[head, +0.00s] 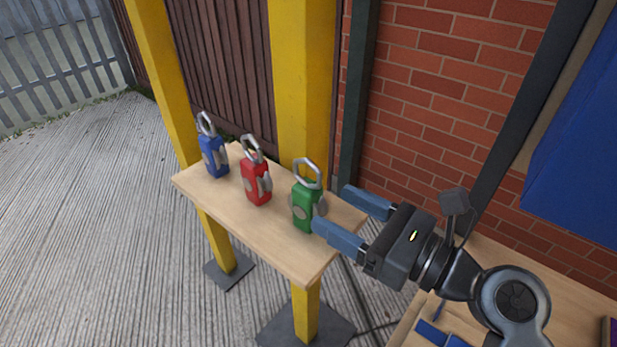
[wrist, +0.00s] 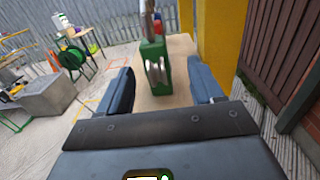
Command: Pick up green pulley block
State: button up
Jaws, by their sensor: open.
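The green pulley block (head: 304,208) stands upright on the wooden shelf (head: 250,222), with a metal shackle on top. It is the rightmost of three blocks in the head view. My gripper (head: 328,209) is open, its blue fingers just to the right of the green block. In the wrist view the green block (wrist: 155,68) shows ahead, between and beyond the open fingertips (wrist: 160,88). I cannot tell whether a finger touches it. A red pulley block (head: 256,182) and a blue pulley block (head: 213,155) stand to its left.
Yellow posts (head: 303,80) rise behind the shelf. A brick wall (head: 445,100) stands behind my arm. The red block is close beside the green one. A green hose reel (wrist: 72,60) and a grey block (wrist: 45,97) are farther off.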

aim_at(297, 189)
jog(key=shift+w+a+r, duration=0.15)
jog(key=shift+w+a, duration=0.1)
jog(key=shift+w, duration=0.1)
jog(key=shift+x, duration=0.85)
jog(key=shift+s+a+p+x, duration=0.15)
jog(key=shift+p+x, duration=0.15)
jog(key=shift+x, duration=1.1)
jog(key=shift+s+a+p+x, duration=0.15)
jog(key=shift+p+x, duration=0.1)
jog(key=shift+x, duration=1.1)
jog(key=shift+r, duration=0.15)
grip_shut()
